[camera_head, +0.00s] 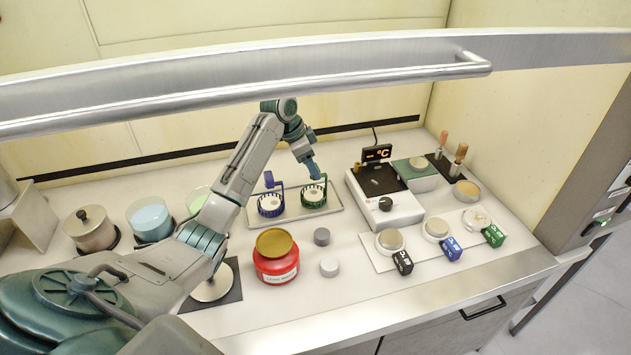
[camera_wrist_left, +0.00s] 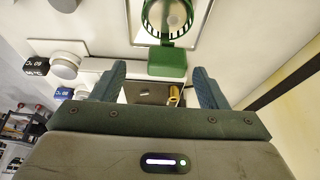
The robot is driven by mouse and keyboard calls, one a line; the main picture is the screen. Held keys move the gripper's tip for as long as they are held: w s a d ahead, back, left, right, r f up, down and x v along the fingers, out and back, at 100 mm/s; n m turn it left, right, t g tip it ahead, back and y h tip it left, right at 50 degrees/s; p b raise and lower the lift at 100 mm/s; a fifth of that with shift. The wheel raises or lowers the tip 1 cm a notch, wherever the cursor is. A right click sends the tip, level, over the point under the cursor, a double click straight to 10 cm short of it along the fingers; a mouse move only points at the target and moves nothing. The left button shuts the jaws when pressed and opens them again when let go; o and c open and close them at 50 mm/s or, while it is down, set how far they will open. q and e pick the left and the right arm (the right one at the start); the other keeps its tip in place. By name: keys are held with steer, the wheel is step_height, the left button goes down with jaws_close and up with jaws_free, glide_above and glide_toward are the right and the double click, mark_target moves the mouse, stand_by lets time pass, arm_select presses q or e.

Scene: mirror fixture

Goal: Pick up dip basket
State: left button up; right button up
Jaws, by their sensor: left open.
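Two dip baskets stand on a shallow metal tray (camera_head: 337,210) at the back middle of the counter. One is a blue dip basket (camera_head: 270,206) on the left. The other is a green dip basket (camera_head: 314,195) on the right, each with an upright handle and a pale disc inside. My left gripper (camera_head: 313,175) is above the green basket's handle, partly hiding it. In the left wrist view my left gripper (camera_wrist_left: 159,72) is open. The green basket (camera_wrist_left: 147,22) lies just beyond the fingertips, its handle block (camera_wrist_left: 167,63) roughly between them. My right gripper is not in view.
A hotplate (camera_head: 397,208) with a display stands right of the tray. A red jar (camera_head: 276,267) and small grey weights stand in front. A lidded pot (camera_head: 91,228) and blue-filled beaker (camera_head: 149,218) are at left. A metal rail (camera_head: 230,78) crosses above my arm.

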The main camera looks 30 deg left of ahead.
arm_select(q)
steer(key=p+x, duration=0.1)
steer(key=x, duration=0.1)
steer(key=w+p+x, duration=0.1)
steer(key=x, duration=0.1)
steer(key=shift+a+p, duration=0.15)
steer(key=shift+p, duration=0.15)
steer(key=shift+f, duration=0.7)
